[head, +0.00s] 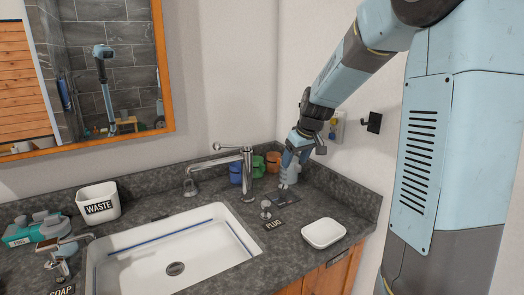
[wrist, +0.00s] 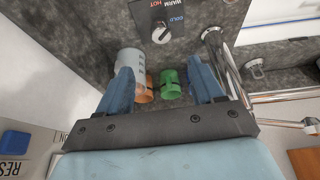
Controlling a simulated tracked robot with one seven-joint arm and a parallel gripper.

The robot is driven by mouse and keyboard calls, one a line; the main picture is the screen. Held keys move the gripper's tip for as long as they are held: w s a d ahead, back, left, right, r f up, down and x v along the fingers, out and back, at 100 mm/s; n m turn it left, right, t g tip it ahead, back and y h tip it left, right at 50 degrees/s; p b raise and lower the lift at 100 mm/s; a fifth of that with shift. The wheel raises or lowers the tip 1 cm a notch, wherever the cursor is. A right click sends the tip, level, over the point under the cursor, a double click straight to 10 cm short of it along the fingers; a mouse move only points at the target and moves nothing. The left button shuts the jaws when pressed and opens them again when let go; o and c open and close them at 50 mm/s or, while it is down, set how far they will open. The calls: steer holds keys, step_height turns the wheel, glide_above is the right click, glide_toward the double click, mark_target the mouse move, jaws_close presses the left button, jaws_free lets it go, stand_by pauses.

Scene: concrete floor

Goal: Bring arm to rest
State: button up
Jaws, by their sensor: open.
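My arm reaches down from the upper right in the head view. My gripper (head: 294,158) is open over the back right corner of the counter, with its fingers pointing down. A pale grey cup (head: 289,174) stands just below the fingers in the head view. In the wrist view my gripper (wrist: 160,80) has its two blue fingers wide apart. The grey cup (wrist: 131,62) shows beside and partly behind the left finger there; I cannot tell whether they touch. An orange cup (wrist: 145,92) and a green cup (wrist: 169,84) show between the fingers, apparently beyond them.
A chrome faucet (head: 234,160) and a white sink (head: 132,250) lie left of my gripper. A white soap dish (head: 323,233) sits at the front right. A wall hook (head: 374,122) is close by on the right. A waste bin (head: 98,202) stands further left.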

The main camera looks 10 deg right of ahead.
steer(key=s+r+m+h, duration=0.1)
steer(key=s+r, duration=0.3)
steer(key=s, duration=1.2)
steer(key=s+r+m+t, duration=0.1)
steer(key=s+r+m, duration=0.2)
steer(key=s, duration=1.3)
step_height(320, 180, up, 2)
steer(key=shift+a+r+h, duration=0.1)
steer(key=shift+a+h, duration=0.25)
steer(key=shift+h, duration=0.05)
